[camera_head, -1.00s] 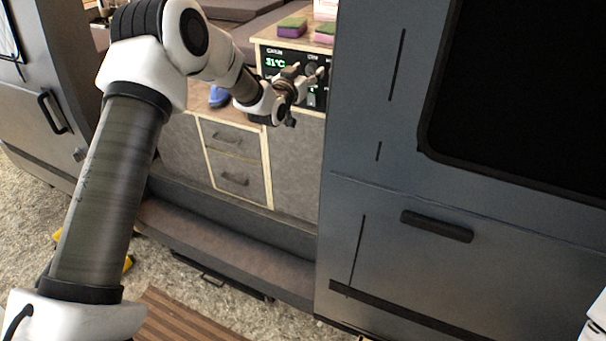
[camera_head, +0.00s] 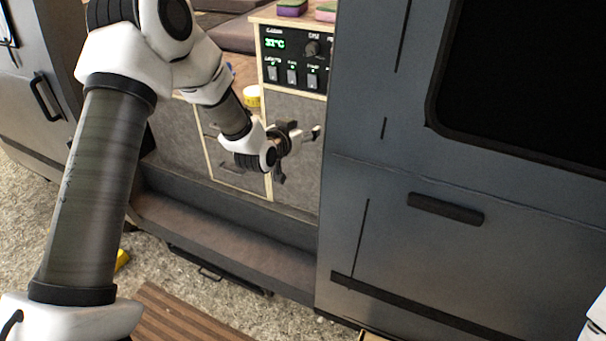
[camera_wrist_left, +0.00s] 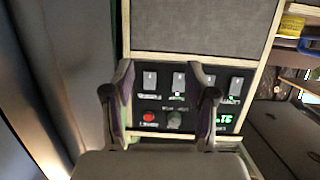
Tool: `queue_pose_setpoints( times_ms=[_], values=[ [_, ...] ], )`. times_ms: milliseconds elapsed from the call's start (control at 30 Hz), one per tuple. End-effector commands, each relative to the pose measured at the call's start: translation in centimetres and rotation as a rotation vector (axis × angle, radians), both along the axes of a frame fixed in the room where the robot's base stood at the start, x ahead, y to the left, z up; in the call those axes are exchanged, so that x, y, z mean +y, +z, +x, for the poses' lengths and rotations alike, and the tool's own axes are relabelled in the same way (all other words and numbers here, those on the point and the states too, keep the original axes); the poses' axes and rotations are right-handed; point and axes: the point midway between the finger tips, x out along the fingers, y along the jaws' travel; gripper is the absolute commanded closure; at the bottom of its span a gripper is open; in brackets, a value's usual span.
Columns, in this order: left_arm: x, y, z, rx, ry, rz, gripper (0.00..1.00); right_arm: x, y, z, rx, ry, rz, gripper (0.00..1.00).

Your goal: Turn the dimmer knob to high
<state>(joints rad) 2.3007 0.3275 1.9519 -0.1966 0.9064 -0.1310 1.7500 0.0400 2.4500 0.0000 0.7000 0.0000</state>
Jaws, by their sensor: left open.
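The dimmer knob (camera_head: 312,48) is a small dark round knob on the upper part of the black control panel (camera_head: 298,85). In the left wrist view the panel appears upside down, with the knob (camera_wrist_left: 174,119) between my fingers, beside a red button (camera_wrist_left: 149,116). The knob's pointer is too small to read. My left gripper (camera_head: 298,154) is open and empty, below the panel in front of the grey cabinet face. Its two fingers (camera_wrist_left: 160,70) frame the panel in the left wrist view. It is apart from the knob. My right gripper is not shown.
Sponges (camera_head: 292,8) lie on the cabinet top. A yellow item (camera_head: 252,96) stands left of the panel. The van's dark side panel (camera_head: 400,240) borders the cabinet on the right.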

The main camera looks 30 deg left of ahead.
Motion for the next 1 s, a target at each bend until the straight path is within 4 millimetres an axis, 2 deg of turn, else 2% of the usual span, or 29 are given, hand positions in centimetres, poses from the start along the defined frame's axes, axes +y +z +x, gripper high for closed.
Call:
queue_pose_setpoints(
  times_ms=[100, 300, 400, 533, 867, 933, 967, 1000],
  values=[
    [-0.7, -2.8, -1.1, 0.055, -0.006, -0.006, 0.43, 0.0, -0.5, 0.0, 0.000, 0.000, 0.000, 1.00],
    [-1.8, -6.9, -3.0, 0.143, -0.014, -0.014, 0.43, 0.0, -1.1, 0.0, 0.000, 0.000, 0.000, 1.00],
    [-2.1, -8.4, -3.7, 0.177, -0.015, -0.017, 0.43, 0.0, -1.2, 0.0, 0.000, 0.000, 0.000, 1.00],
    [-2.4, -9.4, -4.4, 0.202, -0.017, -0.019, 0.43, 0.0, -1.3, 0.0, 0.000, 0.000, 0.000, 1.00],
    [-2.5, -9.5, -4.4, 0.205, -0.017, -0.020, 0.43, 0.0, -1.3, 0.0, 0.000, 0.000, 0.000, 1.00],
    [-2.1, -7.7, -3.7, 0.172, -0.012, -0.022, 0.43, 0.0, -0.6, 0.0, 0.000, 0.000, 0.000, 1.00],
    [-1.7, -6.1, -3.0, 0.142, -0.008, -0.023, 0.43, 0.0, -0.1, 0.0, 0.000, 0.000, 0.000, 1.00],
    [-1.1, -3.2, -1.8, 0.086, -0.002, -0.025, 0.43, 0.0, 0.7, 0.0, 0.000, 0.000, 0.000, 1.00]
  ],
)
